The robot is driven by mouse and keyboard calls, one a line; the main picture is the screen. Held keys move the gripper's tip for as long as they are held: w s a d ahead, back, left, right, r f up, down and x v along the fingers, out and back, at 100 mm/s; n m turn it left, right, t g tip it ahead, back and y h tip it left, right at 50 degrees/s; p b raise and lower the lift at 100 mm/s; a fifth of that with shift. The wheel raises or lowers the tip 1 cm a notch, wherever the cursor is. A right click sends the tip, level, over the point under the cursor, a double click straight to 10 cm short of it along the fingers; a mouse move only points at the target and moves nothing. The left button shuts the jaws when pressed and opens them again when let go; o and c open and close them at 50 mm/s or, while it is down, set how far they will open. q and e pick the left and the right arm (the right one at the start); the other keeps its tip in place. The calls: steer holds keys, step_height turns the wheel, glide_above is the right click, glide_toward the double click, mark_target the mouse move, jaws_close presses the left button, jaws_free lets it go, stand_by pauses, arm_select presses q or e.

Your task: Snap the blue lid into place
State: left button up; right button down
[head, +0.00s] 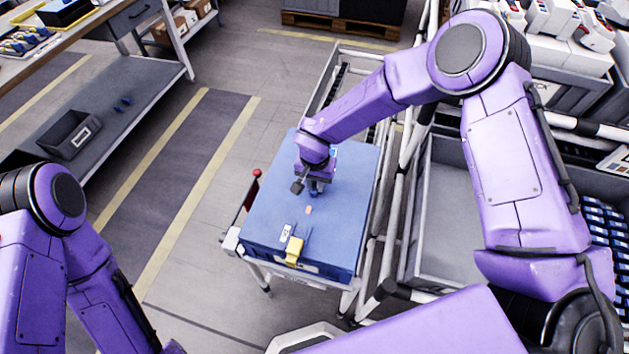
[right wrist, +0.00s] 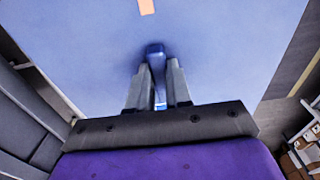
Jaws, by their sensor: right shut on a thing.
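The blue lid (head: 345,215) lies flat over a box on a white-framed stand in the middle of the head view. It also fills most of the right wrist view (right wrist: 80,60). My right gripper (head: 315,190) points down at the lid's far half. In the right wrist view its two fingers (right wrist: 158,66) are shut on a small blue handle (right wrist: 155,50) that rises from the lid. A yellow latch (head: 293,251) sits at the lid's near edge. Whether the lid is fully seated cannot be told. My left arm shows at the lower left; its gripper is out of view.
A red-knobbed lever (head: 257,174) stands left of the box. A rail frame and a grey bin (head: 450,190) are to the right. A workbench with a grey shelf (head: 125,75) is at the upper left. Striped floor between is clear.

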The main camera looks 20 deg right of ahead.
steer(key=shift+f, duration=0.75)
stand_by(1.6)
steer(key=c, duration=1)
jaws_free()
steer(key=shift+o, duration=0.2)
steer(key=r, duration=1)
steer(key=shift+s+a+r+b, duration=0.15)
steer(key=shift+s+r+b, duration=0.05)
steer(key=shift+s+b, duration=0.1)
